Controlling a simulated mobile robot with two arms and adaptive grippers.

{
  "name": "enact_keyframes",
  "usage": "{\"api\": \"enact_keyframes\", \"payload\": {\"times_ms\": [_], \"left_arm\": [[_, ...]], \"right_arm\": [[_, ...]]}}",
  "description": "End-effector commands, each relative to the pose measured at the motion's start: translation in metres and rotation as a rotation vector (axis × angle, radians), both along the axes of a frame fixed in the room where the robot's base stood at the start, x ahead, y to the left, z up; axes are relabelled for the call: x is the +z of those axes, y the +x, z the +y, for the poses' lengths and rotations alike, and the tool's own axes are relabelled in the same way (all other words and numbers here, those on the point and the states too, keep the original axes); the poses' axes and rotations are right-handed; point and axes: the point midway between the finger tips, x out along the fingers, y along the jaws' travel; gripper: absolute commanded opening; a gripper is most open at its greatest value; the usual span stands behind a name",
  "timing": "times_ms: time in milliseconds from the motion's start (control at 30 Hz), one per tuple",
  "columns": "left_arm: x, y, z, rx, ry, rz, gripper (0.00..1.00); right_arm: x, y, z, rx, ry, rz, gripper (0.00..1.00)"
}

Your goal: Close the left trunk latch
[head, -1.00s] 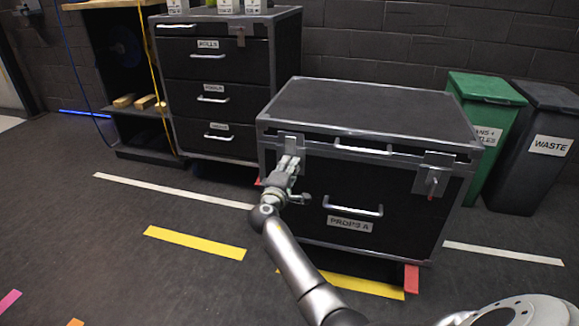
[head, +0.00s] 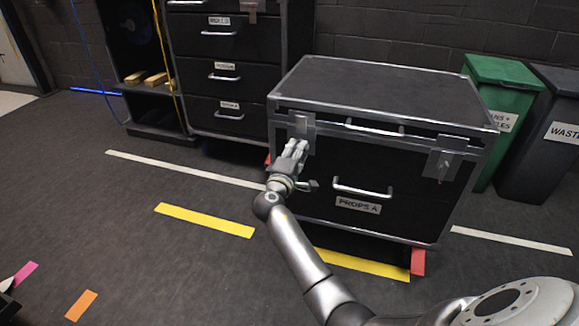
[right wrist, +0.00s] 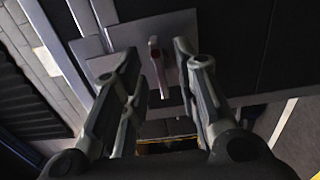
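The black trunk (head: 385,95) with metal edges and a PROPS A label stands on the floor. Its left latch (head: 302,122) is a grey plate on the front, partly hidden by my right gripper (head: 298,148). In the right wrist view, the latch plate (right wrist: 118,32) carries a small pinkish lever (right wrist: 157,66). My right gripper (right wrist: 157,55) is open, with its fingers on either side of that lever. I see no clear contact. The right latch (head: 442,163) is on the trunk's other front side.
A drawer cabinet (head: 222,95) stands left behind the trunk. A green bin (head: 500,98) and a dark waste bin (head: 553,135) stand at the right. Yellow tape (head: 205,219) and white tape mark the dark floor, which is clear at the left.

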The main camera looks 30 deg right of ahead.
Motion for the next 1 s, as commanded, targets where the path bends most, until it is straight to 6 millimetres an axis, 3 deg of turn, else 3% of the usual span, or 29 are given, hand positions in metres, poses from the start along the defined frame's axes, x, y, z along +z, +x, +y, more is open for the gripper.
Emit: {"api": "enact_keyframes", "payload": {"times_ms": [400, 1000], "left_arm": [[0.0, 0.0, 0.0, 0.0, 0.0, 0.001, 0.0], [0.0, 0.0, 0.0, -0.001, 0.0, 0.001, 0.0]], "right_arm": [[-0.001, -0.049, 0.059, 0.001, 0.0, 0.001, 0.29], [0.0, -0.058, 0.068, 0.0, -0.001, 0.001, 0.29]]}}
